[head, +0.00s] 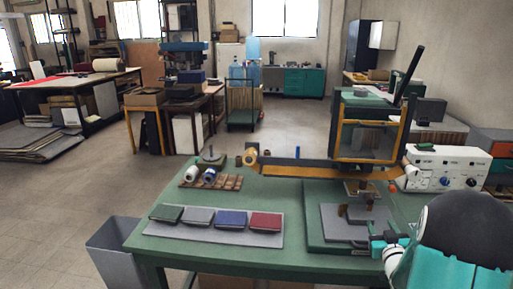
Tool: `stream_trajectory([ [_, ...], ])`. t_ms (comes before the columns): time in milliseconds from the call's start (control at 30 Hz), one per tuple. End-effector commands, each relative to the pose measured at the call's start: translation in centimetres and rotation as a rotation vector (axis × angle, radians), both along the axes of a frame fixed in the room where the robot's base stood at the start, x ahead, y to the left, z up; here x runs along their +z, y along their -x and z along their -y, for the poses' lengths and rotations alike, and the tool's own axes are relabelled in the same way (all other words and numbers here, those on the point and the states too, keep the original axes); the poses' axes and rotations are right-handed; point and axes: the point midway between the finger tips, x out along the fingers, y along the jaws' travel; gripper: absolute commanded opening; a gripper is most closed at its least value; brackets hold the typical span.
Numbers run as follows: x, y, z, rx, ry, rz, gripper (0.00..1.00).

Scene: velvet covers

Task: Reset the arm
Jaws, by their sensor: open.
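My arm enters at the lower right of the head view, in white, teal and black. My gripper (376,244) is at the right front of the green table (155,237), beside the press base. It looks small and partly covered by my own arm. Its jaws are open and I see nothing held between them. A green press (335,157) with a yellow frame stands on the table, with a grey plate (330,222) on its base close to my gripper. Several velvet-covered books (215,217) in green, grey, blue and red lie in a row on a grey mat (160,230).
Spools (209,175) and a wooden rack (225,183) stand at the table's back left. A white control box (447,168) with knobs is to the right, behind my arm. A grey bin (112,250) stands at the table's left end. Open floor (85,190) lies to the left.

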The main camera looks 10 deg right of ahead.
Motion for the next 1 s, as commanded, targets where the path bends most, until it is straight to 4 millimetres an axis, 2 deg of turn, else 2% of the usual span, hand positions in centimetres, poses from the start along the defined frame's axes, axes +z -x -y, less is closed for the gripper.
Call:
stream_trajectory([
  [133, 2.2, -0.7, -2.0, -0.009, -0.004, -0.058, 0.49],
  [267, 4.9, -0.9, -5.2, -0.026, -0.025, -0.160, 0.49],
  [467, 8.1, 1.1, -11.2, -0.042, -0.077, -0.331, 0.49],
  [567, 9.4, 2.9, -14.4, -0.039, -0.109, -0.417, 0.49],
  [767, 11.0, 8.2, -21.0, -0.011, -0.177, -0.596, 0.49],
  [1000, 11.7, 17.2, -28.6, 0.071, -0.248, -0.828, 0.49],
])
